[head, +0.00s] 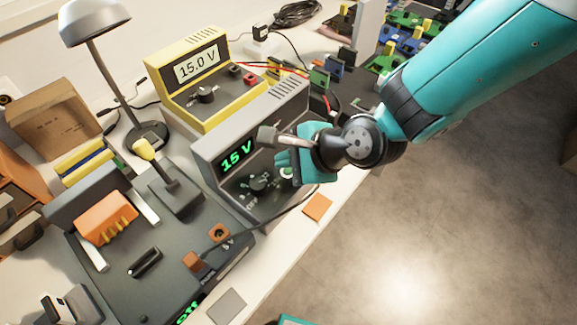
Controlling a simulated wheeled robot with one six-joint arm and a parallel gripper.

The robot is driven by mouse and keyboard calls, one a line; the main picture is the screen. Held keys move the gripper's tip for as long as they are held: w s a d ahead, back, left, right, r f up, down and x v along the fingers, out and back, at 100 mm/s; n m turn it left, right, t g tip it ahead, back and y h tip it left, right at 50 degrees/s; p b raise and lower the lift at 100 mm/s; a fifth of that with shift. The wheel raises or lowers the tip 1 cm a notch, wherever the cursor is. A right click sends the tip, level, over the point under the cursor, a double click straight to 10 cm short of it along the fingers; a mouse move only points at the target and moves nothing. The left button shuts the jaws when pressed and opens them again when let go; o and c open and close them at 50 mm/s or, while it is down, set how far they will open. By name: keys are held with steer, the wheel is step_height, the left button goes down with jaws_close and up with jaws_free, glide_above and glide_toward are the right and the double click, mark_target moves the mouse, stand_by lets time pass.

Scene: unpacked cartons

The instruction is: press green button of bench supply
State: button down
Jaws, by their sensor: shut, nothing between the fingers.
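The grey bench supply (210,160) stands mid-table with a lit green "15 V" display (237,155) and a dark knob (259,184) on its front. My gripper (284,164) is shut and empty, with its teal fingers pointing left at the right part of that front panel. A small pale green round spot (286,173) shows at the fingertips and may be the green button. The fingers hide most of it, so I cannot tell whether they touch it or whether it is pressed in.
A yellow unit (190,110) reading "15.0 V" stands behind. A lamp (110,80) and a dark grey device (145,245) are on the left. A cable (290,208) runs below my gripper. An orange square (317,208) lies near the table edge. Open floor is at right.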

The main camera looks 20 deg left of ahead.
mark_target(288, 172)
steer(key=shift+f, duration=0.55)
stand_by(0.4)
steer(key=shift+r+p, duration=0.45)
steer(key=shift+r, duration=0.1)
steer(key=shift+r, duration=0.1)
step_height(288, 172, up, 6)
steer(key=p, duration=0.5)
